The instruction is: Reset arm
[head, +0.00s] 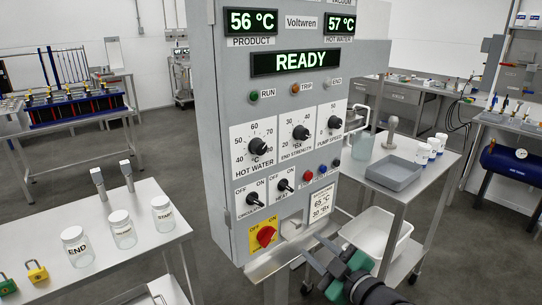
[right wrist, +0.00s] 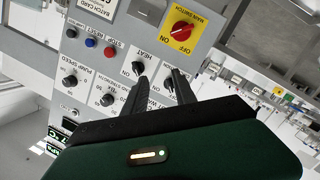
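My right gripper (head: 312,258) is in front of the lower right part of the grey control panel (head: 222,120) in the head view. In the right wrist view its two dark fingers (right wrist: 160,78) stand apart with nothing between them, and the panel lies beyond. I cannot tell whether they touch anything. The yellow main switch (head: 266,237) with its red knob is left of the gripper; it also shows in the right wrist view (right wrist: 183,31). The HEAT knob (head: 284,185) and CIRCULATION knob (head: 254,199) sit above it. My left gripper is not in view.
The display (head: 303,62) reads READY. A left table (head: 150,238) holds jars (head: 76,246) and yellow and green padlocks (head: 37,272). Grey floor is open between the stations.

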